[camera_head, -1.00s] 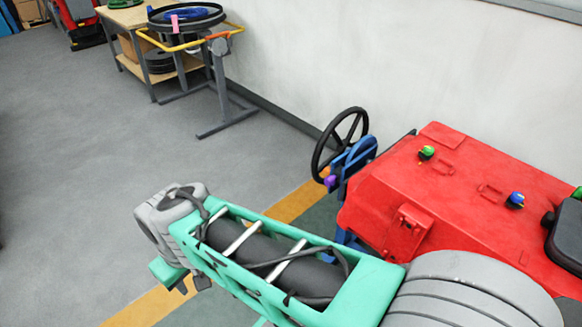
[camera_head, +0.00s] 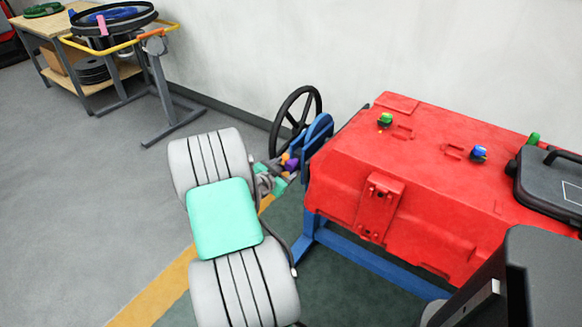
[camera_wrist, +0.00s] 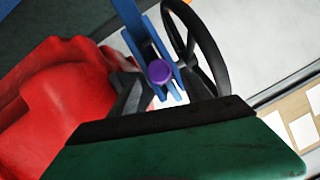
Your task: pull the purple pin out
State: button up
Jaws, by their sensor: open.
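The purple pin (camera_head: 291,165) is a small round knob on the blue steering-wheel bracket (camera_head: 317,135), at the left end of the red tank. In the wrist view the purple pin (camera_wrist: 159,71) faces the camera near the middle, between the blue bars of the bracket (camera_wrist: 148,40). My gripper (camera_head: 279,172) is open, just left of the pin in the head view, partly behind my own arm. I cannot tell whether its fingers touch the pin. In the wrist view a dark green part with a black edge, likely my gripper, fills the bottom.
A black steering wheel (camera_head: 277,140) stands just behind the bracket. The red tank (camera_head: 440,170) has green and blue caps on top. A black case (camera_head: 550,180) lies at right. A grey stand with a wheel and a wooden bench (camera_head: 45,25) are at back left. The left floor is clear.

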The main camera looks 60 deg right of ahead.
aim_at(289, 166)
jog(key=x, duration=0.4)
jog(key=shift+d+f, duration=0.1)
jog(key=shift+d, duration=0.1)
jog(key=shift+c, duration=0.6)
grip_shut()
dwell(0.6)
